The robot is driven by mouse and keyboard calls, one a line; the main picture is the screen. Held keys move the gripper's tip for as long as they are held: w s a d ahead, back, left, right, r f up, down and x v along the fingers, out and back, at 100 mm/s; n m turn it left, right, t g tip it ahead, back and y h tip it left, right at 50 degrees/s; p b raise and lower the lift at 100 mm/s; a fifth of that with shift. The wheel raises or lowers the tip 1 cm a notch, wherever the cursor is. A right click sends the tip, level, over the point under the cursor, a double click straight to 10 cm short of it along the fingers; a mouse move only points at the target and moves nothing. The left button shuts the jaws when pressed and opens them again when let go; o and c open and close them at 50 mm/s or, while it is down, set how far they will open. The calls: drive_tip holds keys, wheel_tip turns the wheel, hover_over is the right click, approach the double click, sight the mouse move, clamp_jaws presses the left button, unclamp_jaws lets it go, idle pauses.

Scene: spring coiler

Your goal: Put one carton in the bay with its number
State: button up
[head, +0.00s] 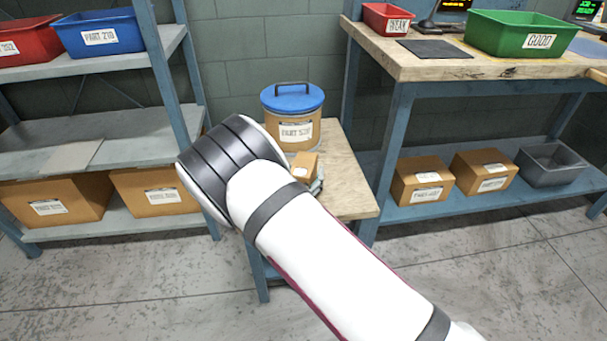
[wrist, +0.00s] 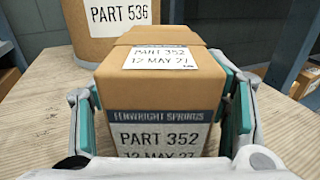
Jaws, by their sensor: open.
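A small brown carton (wrist: 165,85) labelled PART 352, 12 MAY 27 fills the middle of the wrist view. It stands upright on a small wooden-topped table (wrist: 40,110). In the head view the carton (head: 305,165) shows just past the end of my arm. My gripper (wrist: 160,115) is open, with one teal-padded finger on each side of the carton. The left finger stands slightly apart from it; the right one is close to its side, and I cannot tell if it touches. In the head view my arm hides most of the gripper. No bay marked 352 is readable.
A brown drum (head: 294,134) with a blue lid, labelled PART 536 in the wrist view, stands behind the carton. A blue-framed shelf (head: 130,142) at left holds labelled bins and boxes; its middle level has bare room. A workbench (head: 400,65) at right has boxes underneath.

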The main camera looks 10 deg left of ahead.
drive_tip(key=shift+r, duration=0.15)
drive_tip(key=s+p, duration=0.1)
drive_tip(key=s, duration=0.3)
drive_tip(key=s+a+p, duration=0.1)
drive_tip(key=s, duration=0.3)
drive_tip(key=s+p, duration=0.1)
drive_tip(key=s, duration=0.3)
drive_tip(key=shift+a, duration=0.2)
